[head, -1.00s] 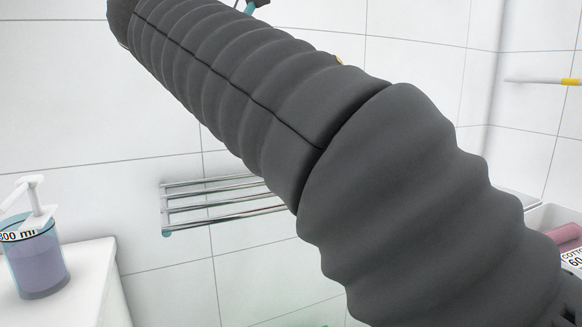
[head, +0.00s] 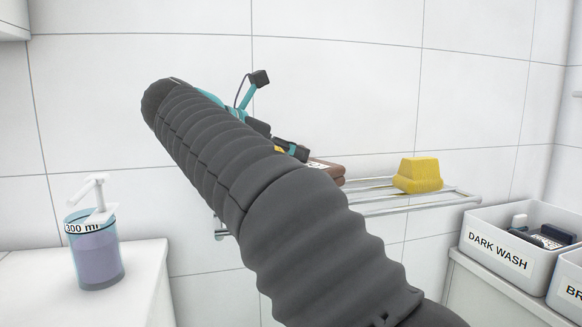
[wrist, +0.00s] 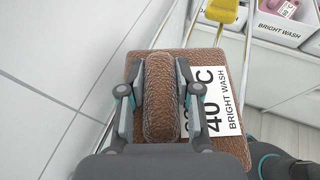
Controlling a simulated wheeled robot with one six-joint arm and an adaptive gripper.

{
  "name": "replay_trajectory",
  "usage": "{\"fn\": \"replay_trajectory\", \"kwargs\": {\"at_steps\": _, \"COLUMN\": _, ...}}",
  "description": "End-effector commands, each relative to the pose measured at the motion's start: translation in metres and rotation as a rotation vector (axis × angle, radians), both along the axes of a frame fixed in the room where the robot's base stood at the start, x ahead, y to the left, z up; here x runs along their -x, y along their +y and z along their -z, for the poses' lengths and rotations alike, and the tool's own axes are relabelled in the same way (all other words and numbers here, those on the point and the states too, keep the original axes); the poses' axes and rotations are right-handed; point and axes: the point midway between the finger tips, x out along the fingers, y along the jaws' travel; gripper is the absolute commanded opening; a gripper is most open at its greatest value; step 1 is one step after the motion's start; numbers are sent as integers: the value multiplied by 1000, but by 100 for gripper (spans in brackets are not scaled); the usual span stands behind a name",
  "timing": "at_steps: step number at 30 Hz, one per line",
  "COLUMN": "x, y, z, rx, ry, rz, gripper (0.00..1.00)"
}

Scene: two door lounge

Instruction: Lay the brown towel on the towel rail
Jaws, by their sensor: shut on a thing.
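My gripper (wrist: 158,92) is shut on a raised fold of the brown towel (wrist: 206,62), one finger on each side. The towel is a folded, textured slab with a white label reading 40°C BRIGHT WASH. In the head view the towel (head: 330,170) shows only in part behind my arm, at the level of the towel rail (head: 412,206). The rail is a rack of several chrome bars on the tiled wall; its bars (wrist: 167,26) pass beneath the towel in the wrist view. I cannot tell whether the towel touches the bars.
A yellow folded cloth (head: 418,175) lies on the rail's right part. A white bin marked DARK WASH (head: 505,250) stands at the right, with another bin (head: 567,290) beside it. A pump bottle (head: 96,250) stands on a white cabinet (head: 140,270) at left.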

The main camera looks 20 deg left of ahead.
Motion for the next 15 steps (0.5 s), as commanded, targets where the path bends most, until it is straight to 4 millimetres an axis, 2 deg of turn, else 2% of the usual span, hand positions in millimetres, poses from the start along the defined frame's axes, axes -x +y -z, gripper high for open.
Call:
{"fn": "replay_trajectory", "kwargs": {"at_steps": 1, "x": 0, "y": 0, "z": 12, "rx": 2, "ry": 0, "rz": 1, "gripper": 0}}
{"fn": "replay_trajectory", "kwargs": {"at_steps": 4, "x": 0, "y": 0, "z": 21, "rx": 2, "ry": 0, "rz": 1, "gripper": 0}}
{"fn": "replay_trajectory", "kwargs": {"at_steps": 15, "x": 0, "y": 0, "z": 23, "rx": -1, "ry": -1, "rz": 0, "gripper": 0}}
